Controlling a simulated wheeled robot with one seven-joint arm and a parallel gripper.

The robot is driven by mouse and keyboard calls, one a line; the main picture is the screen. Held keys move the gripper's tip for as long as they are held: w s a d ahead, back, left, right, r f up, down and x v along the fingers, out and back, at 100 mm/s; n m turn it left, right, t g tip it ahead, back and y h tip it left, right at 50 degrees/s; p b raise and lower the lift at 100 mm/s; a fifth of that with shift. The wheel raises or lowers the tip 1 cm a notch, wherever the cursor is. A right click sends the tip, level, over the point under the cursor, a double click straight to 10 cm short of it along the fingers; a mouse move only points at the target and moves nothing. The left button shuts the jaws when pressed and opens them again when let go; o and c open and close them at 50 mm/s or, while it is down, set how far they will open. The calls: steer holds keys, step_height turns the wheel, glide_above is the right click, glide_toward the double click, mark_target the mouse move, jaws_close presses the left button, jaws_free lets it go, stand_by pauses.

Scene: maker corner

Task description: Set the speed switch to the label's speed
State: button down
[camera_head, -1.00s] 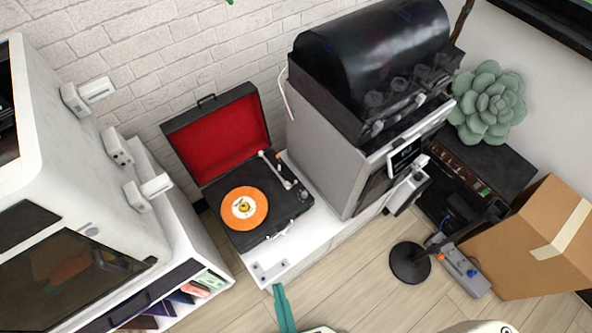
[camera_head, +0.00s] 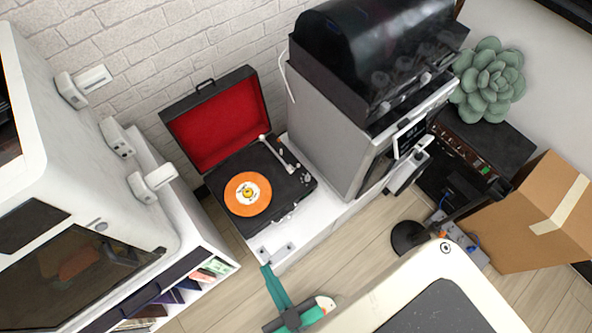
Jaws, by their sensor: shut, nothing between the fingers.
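A black suitcase record player (camera_head: 222,207) with a red-lined lid (camera_head: 215,122) stands open on a white cabinet. An orange record (camera_head: 262,193) lies on its platter. The record's centre label (camera_head: 247,194) is pale with a yellow middle; its print is too small to read. The tonearm (camera_head: 278,154) is at the deck's right. Small controls (camera_head: 303,180) sit near the deck's right edge; I cannot tell which is the speed switch or its setting. My gripper (camera_head: 266,269), with teal fingers, is shut and empty, in front of the player by the cabinet's front edge.
A small pale plate (camera_head: 278,254) lies on the cabinet before the player. A grey machine with a dark hood (camera_head: 375,60) stands close on the player's right. A white printer-like cabinet (camera_head: 90,215) is at left. A cardboard box (camera_head: 535,220) is at right.

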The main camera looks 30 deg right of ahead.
steer(key=w+d+f+m+g+h, duration=0.1)
steer(key=w+d+f+m, duration=0.15)
steer(key=f, duration=0.25)
steer(key=w+d+f+m+g, duration=0.1)
steer(key=w+d+f+m, duration=0.1)
steer(key=d+f, duration=0.3)
steer(key=w+d+f+m+g+h, duration=0.1)
steer(key=w+d+f+m+g, duration=0.15)
steer(key=f, duration=0.35)
steer(key=m+t+y, duration=0.2)
steer(key=m+y, duration=0.2)
steer(key=m, duration=0.5)
glide_toward(299, 165)
steer(key=x, duration=0.6)
steer(key=shift+s+f, duration=0.1)
steer(key=shift+f, duration=0.15)
steer(key=shift+w, duration=0.65)
steer(key=shift+s, duration=0.1)
